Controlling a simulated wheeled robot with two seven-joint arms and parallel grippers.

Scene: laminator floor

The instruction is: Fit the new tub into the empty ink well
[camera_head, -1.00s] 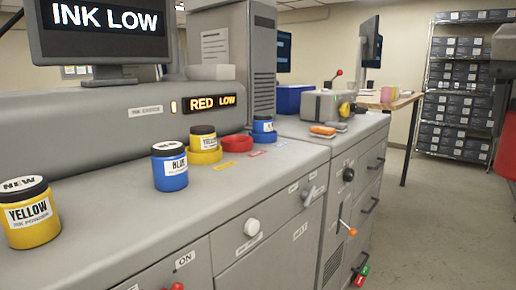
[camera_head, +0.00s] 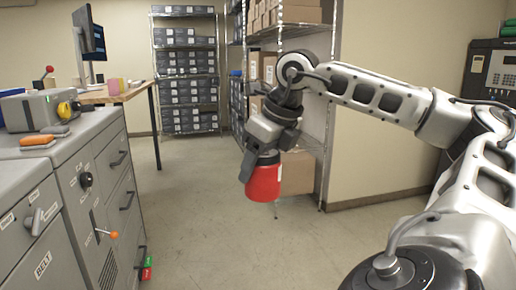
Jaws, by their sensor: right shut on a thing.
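The tub's top is hidden by the gripper. The ink wells and the rest of the machine top are outside the view now. My left gripper is not in view.
Grey cabinets (camera_head: 92,190) with knobs and handles stand at left, with a grey device (camera_head: 38,110) on top. A wooden table (camera_head: 118,94) and box-filled shelves (camera_head: 188,75) stand behind. The floor (camera_head: 215,225) between is clear.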

